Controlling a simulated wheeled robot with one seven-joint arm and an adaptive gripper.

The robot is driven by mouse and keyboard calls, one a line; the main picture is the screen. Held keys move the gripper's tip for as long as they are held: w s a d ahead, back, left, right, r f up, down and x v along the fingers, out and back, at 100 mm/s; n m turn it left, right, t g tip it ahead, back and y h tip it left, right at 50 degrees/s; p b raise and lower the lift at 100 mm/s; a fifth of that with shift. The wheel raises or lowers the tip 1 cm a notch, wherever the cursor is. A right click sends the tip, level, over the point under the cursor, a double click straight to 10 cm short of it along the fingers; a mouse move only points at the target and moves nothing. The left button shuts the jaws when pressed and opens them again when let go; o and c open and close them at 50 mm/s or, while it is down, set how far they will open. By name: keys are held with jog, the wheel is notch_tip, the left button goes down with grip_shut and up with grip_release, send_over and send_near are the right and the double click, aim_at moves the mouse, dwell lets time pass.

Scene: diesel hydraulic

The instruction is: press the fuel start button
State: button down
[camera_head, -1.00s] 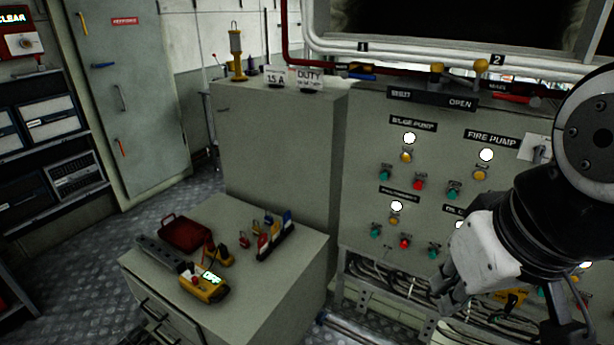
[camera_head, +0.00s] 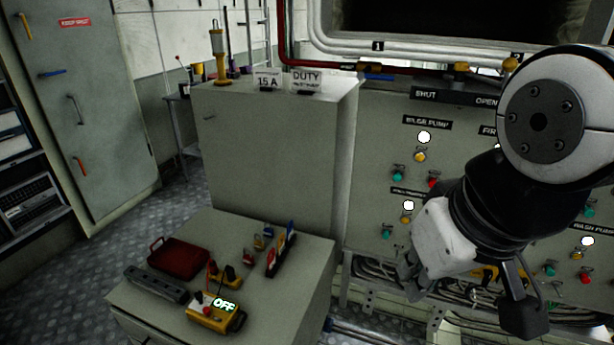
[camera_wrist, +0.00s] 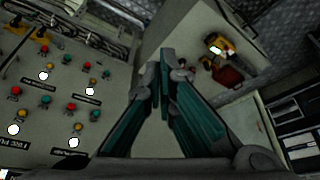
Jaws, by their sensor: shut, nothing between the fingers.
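The grey control panel (camera_head: 372,130) stands at the right in the head view, with groups of green and red buttons under amber buttons and white lamps. The upper group reads BILGE PUMP (camera_head: 427,123). The label of the group below it (camera_head: 408,191) is too small to read, and my arm covers part of the panel. I cannot tell which button is fuel start. My gripper (camera_head: 408,278) is shut and empty in front of the panel's lower part. In the wrist view its fingers (camera_wrist: 161,68) meet in the middle, with the button panel (camera_wrist: 60,120) to their left, apart from them.
A low grey cabinet (camera_head: 215,262) carries a red case (camera_head: 180,257), a yellow meter (camera_head: 213,312) reading OFF, and small coloured items. A taller grey cabinet (camera_head: 270,150) stands behind it. Pipes run above the panel. The floor (camera_head: 110,240) at left is clear.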

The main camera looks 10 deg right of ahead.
aim_at(386, 235)
jog(key=w+a+f+m+y+b, duration=0.3)
jog(key=w+f+m+b, duration=0.3)
jog(key=w+f+b, duration=0.4)
jog(key=w+a+f+m+y+b, duration=0.25)
jog(key=w+f+m+b, duration=0.4)
jog(key=w, duration=0.65)
jog(key=w+d+f+m+t+y+b, duration=0.1)
jog(key=w+d+f+m+t+b, duration=0.1)
jog(key=w+d+f+m+b, duration=0.3)
jog(key=w+d+f+m+t+y+b, duration=0.1)
jog(key=w+d+f+m+t+b, duration=0.2)
jog(key=w+f, duration=0.45)
jog(key=w+d+f+m+t+h+b, duration=0.1)
jog(key=w+d+f+m+h+b, duration=0.1)
jog(key=d+f+m+b, duration=0.2)
jog(key=w+d+f+m+t+h+b, duration=0.1)
jog(key=w+d+f+m+h+b, duration=0.1)
jog(key=d+f+m, duration=0.5)
jog(key=w+d+f+m+t+h+b, duration=0.1)
jog(key=w+d+f+m+b, duration=0.3)
jog(key=d+f, duration=0.7)
jog(key=shift+f+m+h+b, duration=0.4)
jog(key=shift+m+h+b, duration=0.45)
jog(key=shift+m, duration=0.4)
jog(key=shift+w+d, duration=0.1)
jog(key=w+d+p, duration=0.4)
jog(key=w, duration=0.3)
jog(key=shift+d, duration=0.4)
